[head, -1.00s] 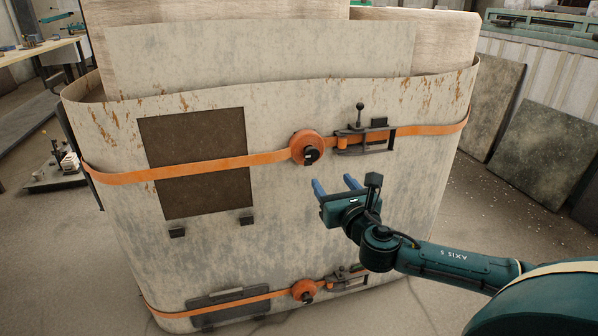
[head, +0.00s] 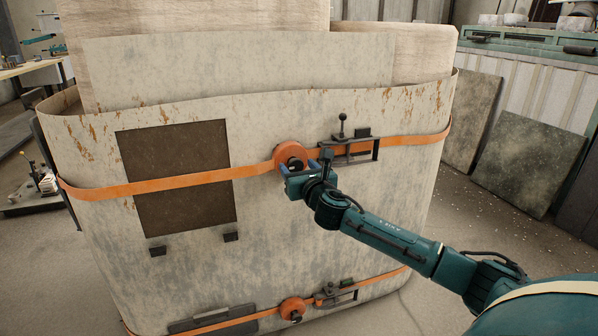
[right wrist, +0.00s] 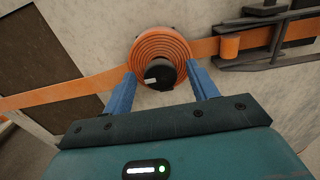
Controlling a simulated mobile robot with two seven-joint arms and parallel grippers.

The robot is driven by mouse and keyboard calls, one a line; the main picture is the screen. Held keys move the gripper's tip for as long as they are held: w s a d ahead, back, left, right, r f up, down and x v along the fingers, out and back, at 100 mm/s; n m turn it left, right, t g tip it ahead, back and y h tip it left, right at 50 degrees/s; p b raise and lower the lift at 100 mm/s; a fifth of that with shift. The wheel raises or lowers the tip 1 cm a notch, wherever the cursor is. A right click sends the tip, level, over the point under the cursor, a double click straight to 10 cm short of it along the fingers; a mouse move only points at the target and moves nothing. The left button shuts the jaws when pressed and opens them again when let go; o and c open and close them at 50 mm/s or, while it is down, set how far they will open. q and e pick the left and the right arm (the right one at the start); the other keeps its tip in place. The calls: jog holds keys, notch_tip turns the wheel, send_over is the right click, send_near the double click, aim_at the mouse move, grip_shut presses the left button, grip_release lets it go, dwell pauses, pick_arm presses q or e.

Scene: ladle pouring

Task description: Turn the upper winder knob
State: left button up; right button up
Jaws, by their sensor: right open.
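The upper winder is an orange coiled strap with a dark knob (right wrist: 160,74) at its centre, on the front of the large pale wrapped load. In the head view the upper winder (head: 290,154) is partly covered by my right gripper (head: 297,168). In the right wrist view my right gripper (right wrist: 160,82) is open, with one blue finger on each side of the dark knob. I cannot tell whether the fingers touch the knob or coil. A small white mark shows on the knob. My left gripper is not in view.
An orange strap (head: 190,179) runs across the load through the upper winder to a dark ratchet buckle with a lever (head: 347,150) just right of it. A lower winder (head: 292,308) sits near the load's bottom. Grey slabs (head: 530,163) lean against the wall at right.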

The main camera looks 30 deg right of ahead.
jog(key=shift+c, duration=0.4)
jog(key=c, duration=0.9)
jog(key=shift+m, duration=0.3)
